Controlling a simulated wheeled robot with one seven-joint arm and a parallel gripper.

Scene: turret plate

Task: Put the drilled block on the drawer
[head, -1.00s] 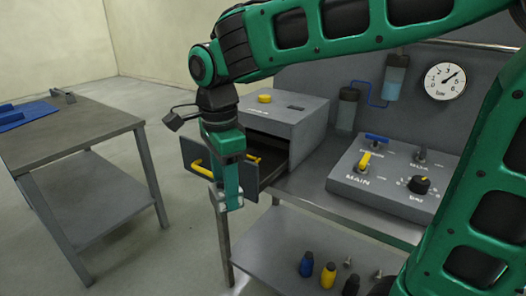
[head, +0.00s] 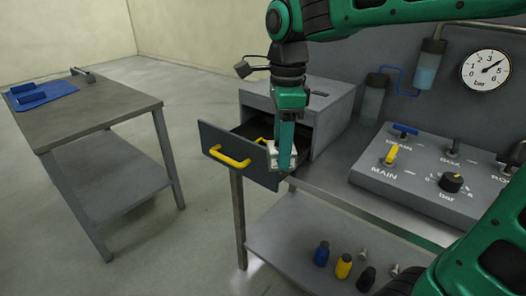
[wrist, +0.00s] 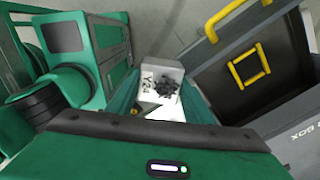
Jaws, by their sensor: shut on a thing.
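My gripper (head: 283,158) points down and is shut on a pale block, the drilled block (head: 272,155). In the wrist view the block (wrist: 160,88) sits between the fingers, with dark lettering and a dark patch on its face. The drawer (head: 238,158) is pulled open from a grey box and has a yellow handle on its front. In the head view the gripper and block overlap the right end of the drawer front; their exact height over it is hard to tell. In the wrist view the open drawer (wrist: 205,88) lies right of the block, with a yellow square outline inside.
The grey box (head: 335,100) stands on the bench. Right of it are a control panel (head: 425,170) with levers and a gauge (head: 485,70). Several small bottles (head: 343,266) stand on the lower shelf. A side table (head: 120,105) with a blue mat (head: 60,89) is at left.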

